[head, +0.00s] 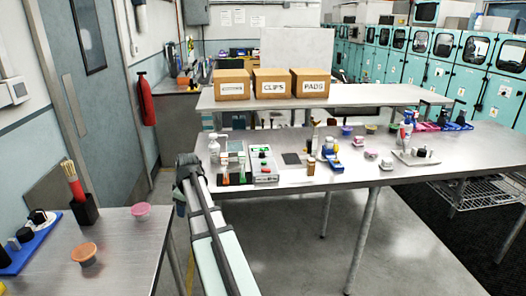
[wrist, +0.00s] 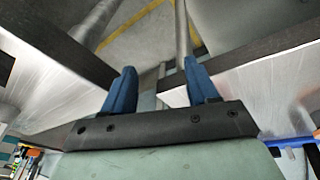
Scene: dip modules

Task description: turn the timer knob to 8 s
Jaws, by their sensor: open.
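A pale control box (head: 263,163) with green and red parts on its top stands on the far metal bench, near its left end. It looks like the timer unit, but its knob and scale are too small to read. My gripper (wrist: 159,68) shows in the wrist view with its two blue fingers wide apart and nothing between them. Below the fingers there is floor, with bench edges to both sides. In the head view my arm rises from the bottom to the left of the box; its fingers are not clear there. The wrist view does not show the box.
A white bottle (head: 214,148) and small coloured bottles stand left of the box. Cardboard boxes (head: 272,84) sit on the raised shelf. A near-left bench (head: 130,250) holds a brush holder and bowls.

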